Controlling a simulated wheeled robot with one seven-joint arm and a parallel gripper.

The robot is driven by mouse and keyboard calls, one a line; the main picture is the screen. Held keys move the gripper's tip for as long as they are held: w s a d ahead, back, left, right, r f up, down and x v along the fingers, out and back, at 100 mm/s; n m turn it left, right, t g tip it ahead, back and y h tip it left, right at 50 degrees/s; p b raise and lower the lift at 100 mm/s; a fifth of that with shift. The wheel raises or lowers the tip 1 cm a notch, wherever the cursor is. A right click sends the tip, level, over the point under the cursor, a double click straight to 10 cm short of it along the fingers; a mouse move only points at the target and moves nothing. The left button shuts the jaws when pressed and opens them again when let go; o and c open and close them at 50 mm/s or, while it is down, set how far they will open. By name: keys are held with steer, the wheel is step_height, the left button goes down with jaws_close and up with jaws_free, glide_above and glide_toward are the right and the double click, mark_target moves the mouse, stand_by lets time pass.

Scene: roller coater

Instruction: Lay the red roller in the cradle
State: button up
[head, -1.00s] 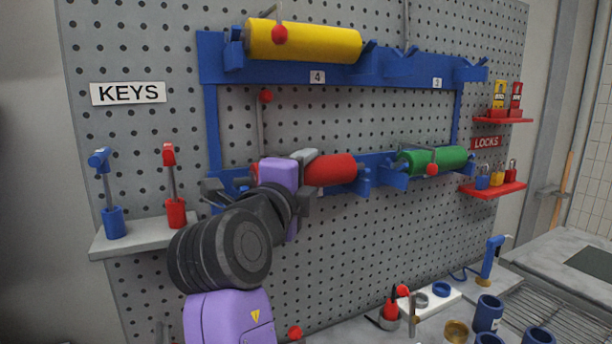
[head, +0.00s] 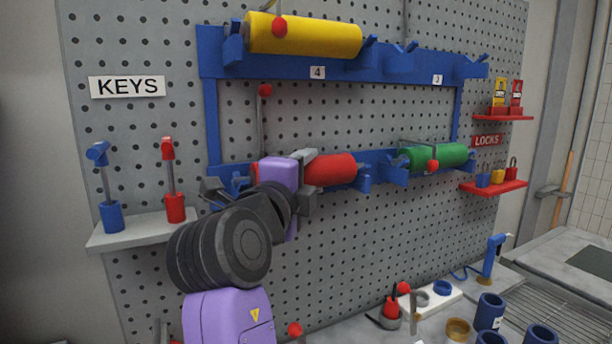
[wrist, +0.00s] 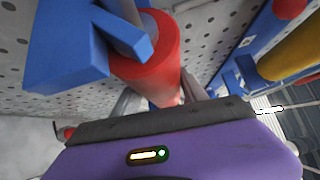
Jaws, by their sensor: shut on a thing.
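The red roller (head: 330,169) lies level along the left part of the lower blue rack rail (head: 376,160). Its right end is close to a blue bracket (head: 363,180) of the rail. In the wrist view the red roller (wrist: 150,62) runs away from between my fingers, with a blue bracket (wrist: 70,48) and its prong beside the far end. My gripper (head: 300,172) is shut around the roller's middle. The purple gripper body hides much of its left part, so I cannot tell whether the roller rests in the brackets.
A yellow roller (head: 303,37) sits on the upper rail, and a green roller (head: 440,157) on the lower rail at right. Red-tipped pins hang near both rails. A key shelf (head: 140,231) stands left of my arm. Cups stand on the bench below.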

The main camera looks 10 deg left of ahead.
steer(key=shift+f, duration=0.1)
steer(key=o, duration=1.4)
steer(key=shift+c, duration=0.2)
steer(key=shift+f, duration=0.1)
